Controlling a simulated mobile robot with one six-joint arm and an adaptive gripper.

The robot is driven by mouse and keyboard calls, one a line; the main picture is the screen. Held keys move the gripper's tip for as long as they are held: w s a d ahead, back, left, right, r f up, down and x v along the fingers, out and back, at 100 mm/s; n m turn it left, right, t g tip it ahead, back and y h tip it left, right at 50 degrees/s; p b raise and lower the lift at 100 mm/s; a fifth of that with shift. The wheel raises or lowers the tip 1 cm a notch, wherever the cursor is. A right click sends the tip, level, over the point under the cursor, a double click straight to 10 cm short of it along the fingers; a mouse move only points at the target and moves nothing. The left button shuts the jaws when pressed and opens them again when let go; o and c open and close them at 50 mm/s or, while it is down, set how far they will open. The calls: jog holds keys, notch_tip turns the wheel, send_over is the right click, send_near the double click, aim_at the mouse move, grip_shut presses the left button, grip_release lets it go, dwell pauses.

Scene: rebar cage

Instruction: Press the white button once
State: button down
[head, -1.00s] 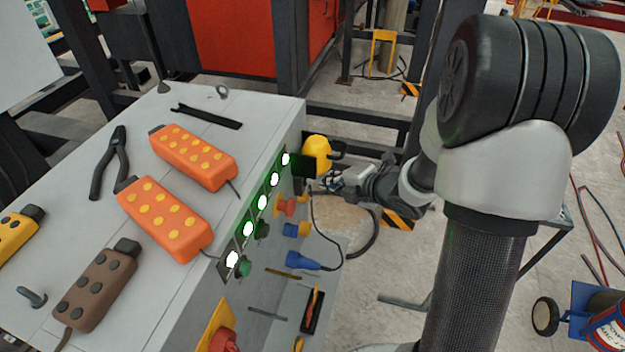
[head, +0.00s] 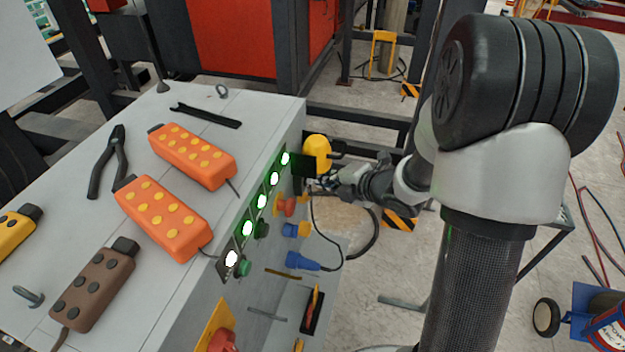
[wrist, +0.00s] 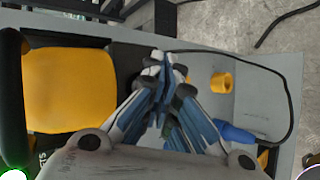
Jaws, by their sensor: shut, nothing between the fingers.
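A row of round lit lamps or buttons runs along the upper edge of the cabinet's front panel in the head view. The nearest one (head: 232,259) glows white. The others, such as the one at the far end (head: 285,158), have green surrounds. I cannot tell for sure which is the white button. My gripper (head: 318,183) is shut and empty, close to the far end of the panel, below the far lamps. In the wrist view its blue-grey fingers (wrist: 163,65) meet at the tips in front of the panel. The fingers hide what is behind them, and contact cannot be made out.
A yellow part (head: 317,150) sits beside the gripper and shows large in the wrist view (wrist: 68,90). Blue connectors (head: 301,262) and a looping black cable (head: 341,245) are below. Orange pendants (head: 162,218) lie on the cabinet top (head: 130,120).

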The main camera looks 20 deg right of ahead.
jog(key=shift+w+a+b, duration=0.3)
jog(key=shift+w+a, duration=0.1)
jog(key=shift+a, duration=0.25)
dwell(0.8)
jog(key=shift+s+d, duration=0.7)
jog(key=shift+d, duration=0.3)
jog(key=shift+s+d+p, duration=0.25)
jog(key=shift+s+d, duration=0.45)
jog(key=shift+d, duration=0.35)
jog(key=shift+s+d+p, duration=0.25)
jog(key=shift+s+d, duration=0.45)
jog(key=shift+d, duration=0.35)
